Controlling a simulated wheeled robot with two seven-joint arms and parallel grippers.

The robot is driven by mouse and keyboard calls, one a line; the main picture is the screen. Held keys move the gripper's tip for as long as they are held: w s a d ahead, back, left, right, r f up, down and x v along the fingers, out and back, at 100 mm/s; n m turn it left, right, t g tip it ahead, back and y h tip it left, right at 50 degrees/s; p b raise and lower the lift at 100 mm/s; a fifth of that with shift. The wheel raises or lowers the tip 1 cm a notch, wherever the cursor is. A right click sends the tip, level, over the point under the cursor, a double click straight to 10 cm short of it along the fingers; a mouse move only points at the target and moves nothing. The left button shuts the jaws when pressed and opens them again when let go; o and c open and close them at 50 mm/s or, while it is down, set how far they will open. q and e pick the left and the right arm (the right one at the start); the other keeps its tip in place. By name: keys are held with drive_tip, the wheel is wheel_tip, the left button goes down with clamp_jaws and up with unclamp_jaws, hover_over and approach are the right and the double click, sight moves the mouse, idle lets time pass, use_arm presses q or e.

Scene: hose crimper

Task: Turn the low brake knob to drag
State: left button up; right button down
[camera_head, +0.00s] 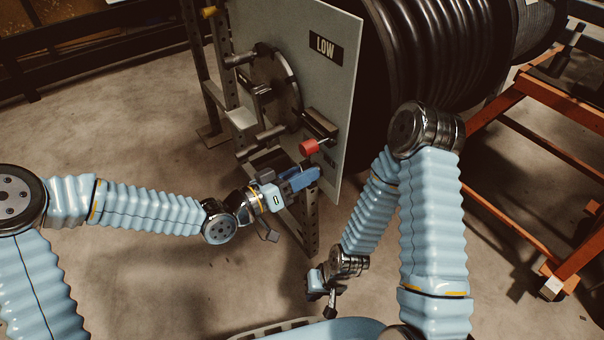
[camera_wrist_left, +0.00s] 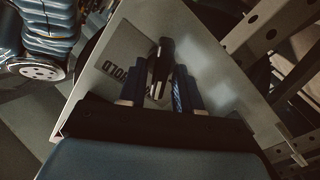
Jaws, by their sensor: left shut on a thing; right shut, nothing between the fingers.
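The grey panel marked LOW (camera_head: 345,85) stands upright at centre top in the head view. My left gripper (camera_head: 304,179) is at its lower edge, below a red-tipped handle (camera_head: 309,146). In the left wrist view the left gripper's fingers (camera_wrist_left: 160,88) are shut on a dark knob (camera_wrist_left: 163,58), taken as the low brake knob, in front of the panel. An upside-down label, seemingly HOLD (camera_wrist_left: 122,68), is beside it. The knob is hidden by the fingers in the head view, and its exact angle is unclear. My right gripper (camera_head: 324,291) is shut and empty, low and away from the panel.
A round dark disc with several handles (camera_head: 272,85) is mounted on the panel's left side. A reel of black hose (camera_head: 430,45) is behind the panel. An orange frame (camera_head: 520,95) stands at right. Perforated metal posts (camera_head: 308,225) support the panel. Bare concrete floor lies left.

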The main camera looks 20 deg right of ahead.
use_arm(q)
drive_tip(key=o, duration=0.7)
drive_tip(key=p+v, duration=0.1)
drive_tip(key=v, duration=1.3)
drive_tip(key=shift+p, duration=0.35)
drive_tip(key=shift+w, duration=0.1)
wheel_tip(320, 180, down, 7)
drive_tip(key=a+n+y+p, duration=0.1)
drive_tip(key=n+y+p, duration=0.2)
drive_tip(key=n+y, duration=0.1)
drive_tip(key=s+a+f+n+g+y+p, duration=0.1)
drive_tip(key=s+a+f+n+y, duration=0.1)
drive_tip(key=f, duration=0.3)
drive_tip(key=s+a+f+n+g+y+p, duration=0.2)
drive_tip(key=s+a+f+y, duration=0.2)
drive_tip(key=s+a+f, duration=0.1)
drive_tip(key=s+a+f+n+g+y+p, duration=0.1)
drive_tip(key=s+a+f+g+y, duration=0.1)
drive_tip(key=f, duration=0.4)
drive_tip(key=shift+s+a+n+y, duration=0.4)
drive_tip(key=shift+s+a+y, duration=0.1)
drive_tip(key=shift+s+a, duration=0.3)
